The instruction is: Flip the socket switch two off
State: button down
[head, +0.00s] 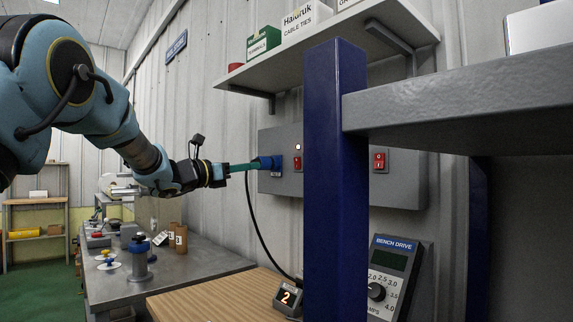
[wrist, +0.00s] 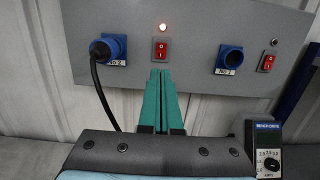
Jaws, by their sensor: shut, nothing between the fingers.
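The grey socket panel (head: 400,190) is on the wall and fills the top of the wrist view (wrist: 195,70). Socket NO 2 (wrist: 110,47) is blue and has a black cable in it. Just right of it is a red rocker switch (wrist: 161,49), with a lit lamp (wrist: 163,27) above it. The same switch shows in the head view (head: 297,163). My gripper (wrist: 161,73) has its green fingers together and empty. In the wrist view the tips appear just below the switch; I cannot tell whether they touch it. The head view shows my gripper (head: 257,164) overlapping the blue socket.
Socket NO 1 (wrist: 229,58) and its red switch (wrist: 267,62) are farther right, the lamp (wrist: 274,42) there dark. A blue post (head: 336,180) stands in front of the panel in the head view. A bench drive box (head: 395,270) and a small display (head: 288,297) sit below.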

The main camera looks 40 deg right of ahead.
aim_at(296, 159)
jog(key=d+p, duration=0.2)
jog(key=d, duration=0.2)
jog(key=d+r+p, duration=0.1)
jog(key=d+p, duration=0.1)
jog(key=d, duration=0.2)
jog(key=d+r+p, duration=0.1)
jog(key=d+p, duration=0.2)
jog(key=d, duration=0.1)
jog(key=shift+s+d, duration=0.35)
jog(key=shift+d, duration=0.05)
jog(key=shift+d+f, duration=0.15)
jog(key=shift+d, duration=0.35)
jog(key=shift+s+d+r+y+p, duration=0.15)
jog(key=shift+d+r+y+p, duration=0.15)
jog(key=shift+r+y+p, duration=0.6)
jog(key=shift+f, duration=0.5)
